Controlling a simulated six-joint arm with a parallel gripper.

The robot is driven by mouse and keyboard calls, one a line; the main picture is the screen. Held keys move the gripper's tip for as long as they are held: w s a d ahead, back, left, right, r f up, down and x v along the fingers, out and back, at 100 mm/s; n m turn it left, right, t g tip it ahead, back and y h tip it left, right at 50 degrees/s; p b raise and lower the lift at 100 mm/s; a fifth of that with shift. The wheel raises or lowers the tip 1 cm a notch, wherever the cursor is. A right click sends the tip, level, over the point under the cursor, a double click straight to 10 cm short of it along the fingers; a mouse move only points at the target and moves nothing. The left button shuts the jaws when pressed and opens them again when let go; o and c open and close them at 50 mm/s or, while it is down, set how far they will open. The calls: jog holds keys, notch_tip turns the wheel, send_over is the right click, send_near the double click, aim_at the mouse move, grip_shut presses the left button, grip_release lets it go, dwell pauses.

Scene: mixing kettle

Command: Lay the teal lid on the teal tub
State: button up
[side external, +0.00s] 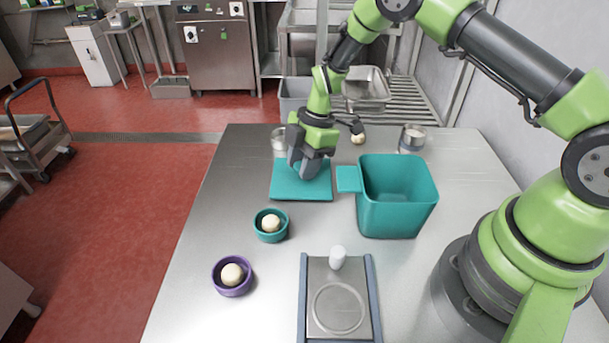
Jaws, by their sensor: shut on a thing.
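The teal lid (302,189) is a flat square plate at the middle of the steel table, left of the tub. It appears to lie flat; whether it touches the table is hard to tell. The teal tub (392,212) stands upright to its right, open at the top, with a flat tab on its left side. My gripper (304,171) points down over the rear half of the lid and is shut on it. The gripper body hides the part of the lid that is held.
A small teal bowl (260,231) and a purple bowl (232,289), each with a pale ball, stand at the front left. A scale (318,312) with a white-topped post is at the front. Clear jars and another pale ball (358,138) are at the back.

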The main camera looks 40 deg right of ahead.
aim_at(296, 167)
jog(key=shift+r, duration=2.55)
jog(key=shift+r, duration=0.1)
jog(key=s+d+r+m+t+h, duration=0.1)
jog(key=s+r+m+t+h, duration=0.1)
jog(key=s+r+m, duration=0.4)
jog(key=s+d+r+m+t+h, duration=0.1)
jog(key=s+d+r+m, duration=0.1)
jog(key=r+m, duration=0.7)
jog(key=s+d+f+n+g+y, duration=0.25)
jog(key=s+n, duration=0.75)
jog(key=n, duration=0.5)
jog(key=shift+y, duration=0.25)
jog(key=shift+d+x, duration=0.2)
jog(key=shift+x, duration=1.1)
jog(key=shift+d+x, duration=0.15)
jog(key=shift+x, duration=1.1)
jog(key=shift+w+f+g, duration=0.1)
jog(key=shift+f+g, duration=0.15)
jog(key=shift+f, duration=0.15)
jog(key=shift+f, duration=1.05)
